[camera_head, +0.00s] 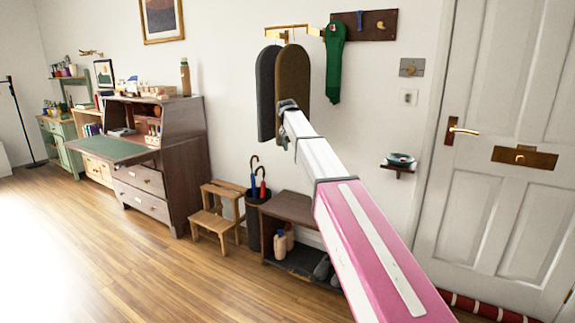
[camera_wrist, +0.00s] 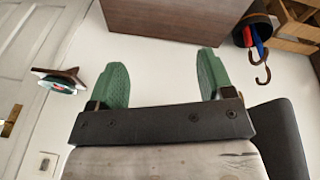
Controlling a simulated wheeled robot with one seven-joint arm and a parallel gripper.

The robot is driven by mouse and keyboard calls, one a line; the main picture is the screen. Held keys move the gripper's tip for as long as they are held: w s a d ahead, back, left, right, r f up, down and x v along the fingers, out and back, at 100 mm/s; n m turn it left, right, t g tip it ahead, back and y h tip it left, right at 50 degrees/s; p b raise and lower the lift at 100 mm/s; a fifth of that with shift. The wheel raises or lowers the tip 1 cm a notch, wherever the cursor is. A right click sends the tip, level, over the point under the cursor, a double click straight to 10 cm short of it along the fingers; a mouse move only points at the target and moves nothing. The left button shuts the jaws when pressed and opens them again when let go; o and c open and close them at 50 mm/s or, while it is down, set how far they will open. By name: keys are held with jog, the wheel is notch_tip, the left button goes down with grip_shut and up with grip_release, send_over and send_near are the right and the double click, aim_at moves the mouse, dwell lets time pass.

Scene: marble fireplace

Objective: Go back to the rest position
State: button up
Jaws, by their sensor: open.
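My arm reaches from the lower right toward the wall in the head view. My gripper (camera_head: 285,138) is at its far end, small and partly hidden by the wrist, in front of the hanging boards. In the wrist view my gripper (camera_wrist: 163,80) shows two green fingers spread wide apart. Only white wall shows between them, and it holds nothing. A dark board (camera_wrist: 282,135) appears close beside the gripper in the wrist view; I cannot tell whether they touch.
A grey board (camera_head: 265,95) and brown board (camera_head: 294,65) hang near a green stocking (camera_head: 335,65). Below are a bench (camera_head: 290,207), umbrella stand (camera_head: 253,220) and step stool (camera_head: 213,220). A small shelf (camera_head: 398,168) is beside the door (camera_head: 500,100). Floor (camera_head: 110,250) at left is clear.

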jog(key=s+d+f+n+g+y, duration=0.1)
jog(key=s+d+f, duration=0.4)
jog(key=s+f, duration=0.55)
jog(key=s+d+f+n, duration=0.1)
jog(key=s+d+f, duration=0.55)
jog(key=f, duration=0.75)
jog(key=s+d+f, duration=0.1)
jog(key=s+f, duration=0.3)
jog(key=s, duration=0.4)
jog(key=s+d+f, duration=0.2)
jog(key=s+f, duration=0.3)
jog(key=s, duration=0.3)
jog(key=s+d+f+g+y, duration=0.1)
jog(key=s+f, duration=0.4)
jog(key=s, duration=0.3)
jog(key=shift+d+n, duration=0.25)
jog(key=shift+n, duration=0.15)
